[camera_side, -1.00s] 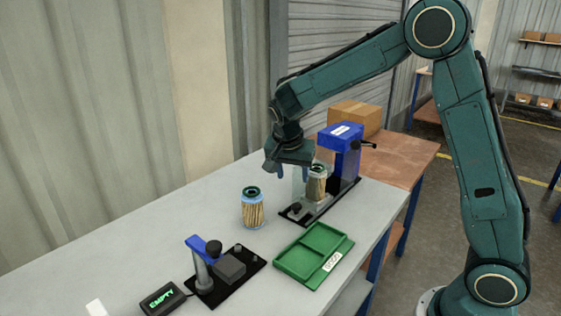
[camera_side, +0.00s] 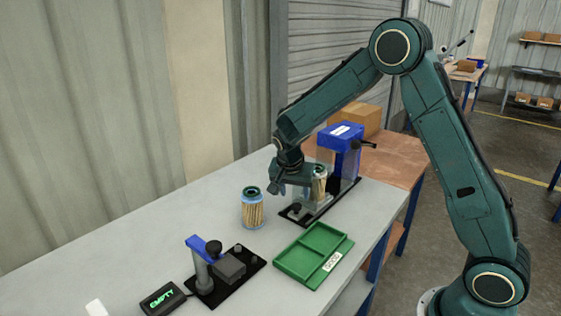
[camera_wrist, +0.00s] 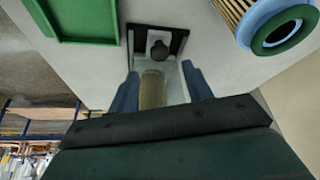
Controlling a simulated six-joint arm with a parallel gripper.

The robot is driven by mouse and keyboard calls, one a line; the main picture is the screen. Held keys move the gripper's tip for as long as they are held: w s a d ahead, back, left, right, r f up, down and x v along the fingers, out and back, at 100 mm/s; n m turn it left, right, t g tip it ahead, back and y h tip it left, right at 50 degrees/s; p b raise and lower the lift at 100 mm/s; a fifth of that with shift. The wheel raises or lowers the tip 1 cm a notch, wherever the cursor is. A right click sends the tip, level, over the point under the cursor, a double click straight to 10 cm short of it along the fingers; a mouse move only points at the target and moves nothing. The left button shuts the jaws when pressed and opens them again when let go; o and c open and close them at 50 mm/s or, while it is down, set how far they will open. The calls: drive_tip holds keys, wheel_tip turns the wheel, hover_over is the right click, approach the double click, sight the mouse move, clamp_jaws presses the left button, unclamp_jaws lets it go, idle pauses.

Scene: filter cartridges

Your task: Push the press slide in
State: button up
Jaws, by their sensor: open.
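The press (camera_side: 347,150) is blue with a black base plate and stands at the back right of the grey table. Its slide (camera_side: 297,212) has a dark knob and sticks out at the front; the knob also shows in the wrist view (camera_wrist: 159,50). A pleated filter cartridge (camera_side: 319,186) sits upright on the slide, partly hidden by my gripper and a clear guard. My gripper (camera_side: 285,189) is open and low beside this cartridge, above the slide. In the wrist view its two blue fingers (camera_wrist: 160,88) stand apart with the slide between them. I cannot tell whether they touch anything.
A second cartridge (camera_side: 253,209) with a green and blue top stands left of the press. A green tray (camera_side: 313,255) lies in front. A smaller blue-armed fixture (camera_side: 228,267) and a display reading EMPTY (camera_side: 163,299) are at the near left.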

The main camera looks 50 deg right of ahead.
sight(296, 205)
drive_tip(key=shift+x, duration=3)
